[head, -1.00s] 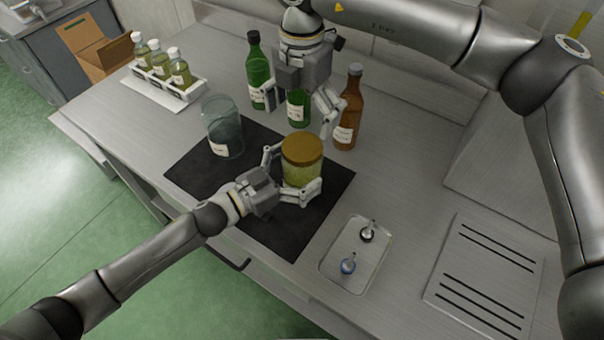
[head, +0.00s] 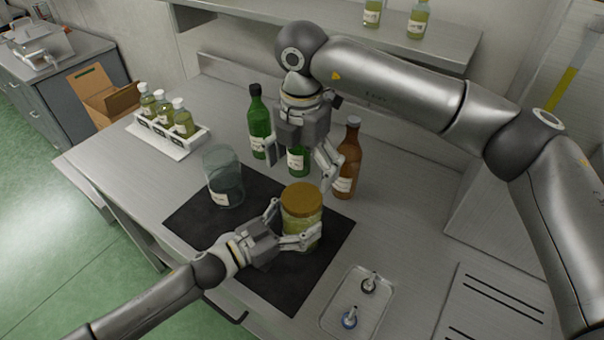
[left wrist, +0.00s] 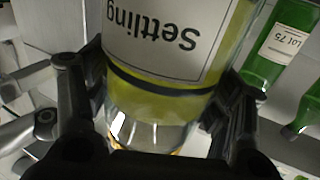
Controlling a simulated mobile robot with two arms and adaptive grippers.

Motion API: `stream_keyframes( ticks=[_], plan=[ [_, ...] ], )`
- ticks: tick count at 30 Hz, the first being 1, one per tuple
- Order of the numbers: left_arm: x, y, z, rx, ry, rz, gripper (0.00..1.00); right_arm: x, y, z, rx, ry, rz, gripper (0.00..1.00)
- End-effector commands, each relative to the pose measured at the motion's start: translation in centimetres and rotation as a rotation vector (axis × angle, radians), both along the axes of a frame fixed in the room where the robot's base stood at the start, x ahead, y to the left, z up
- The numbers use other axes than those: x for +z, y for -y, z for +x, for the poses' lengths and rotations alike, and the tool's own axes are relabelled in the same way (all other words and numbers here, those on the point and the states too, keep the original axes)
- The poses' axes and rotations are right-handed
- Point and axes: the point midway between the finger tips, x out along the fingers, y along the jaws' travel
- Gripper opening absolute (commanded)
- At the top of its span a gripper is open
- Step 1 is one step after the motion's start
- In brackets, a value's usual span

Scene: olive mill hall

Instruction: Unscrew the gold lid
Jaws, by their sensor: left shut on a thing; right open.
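The jar with the gold lid (head: 301,199) stands upright on the black mat (head: 187,219), with yellow-green contents. The lid sits on the jar. My left gripper (head: 294,226) is shut on the jar's body (head: 312,226) from the left, below the lid. The left wrist view shows the jar (left wrist: 165,85) between the fingers, with a label reading "Settling" upside down. My right gripper (head: 300,172) is open and empty, pointing down above and behind the jar, apart from the lid.
An empty glass jar (head: 224,180) stands on the mat to the left. Green bottles (head: 259,130) and a brown bottle (head: 347,165) stand close behind and beside my right gripper. A small tray (head: 341,318) lies front right, and a white bottle rack (head: 186,146) back left.

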Motion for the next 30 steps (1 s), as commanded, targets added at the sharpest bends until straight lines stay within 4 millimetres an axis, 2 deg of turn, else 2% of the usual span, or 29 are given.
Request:
stream_keyframes(
  ticks=[9, 15, 26, 30],
  plan=[
    [0.0, 0.0, 0.0, 0.0, -0.001, -0.001, 0.09, -4.8, 0.0, -0.1, 0.001, -0.003, -0.001, 0.94],
    [0.0, 0.0, 0.0, 0.001, -0.001, -0.001, 0.09, -6.9, 0.0, 0.0, 0.0, -0.002, -0.001, 0.94],
    [0.0, 0.0, 0.0, 0.001, -0.001, -0.001, 0.09, -7.5, 0.0, 0.0, 0.0, 0.001, -0.001, 0.94],
    [0.0, 0.0, 0.0, 0.001, -0.001, -0.001, 0.09, -7.5, 0.0, 0.0, 0.0, 0.001, -0.001, 0.77]
  ],
)
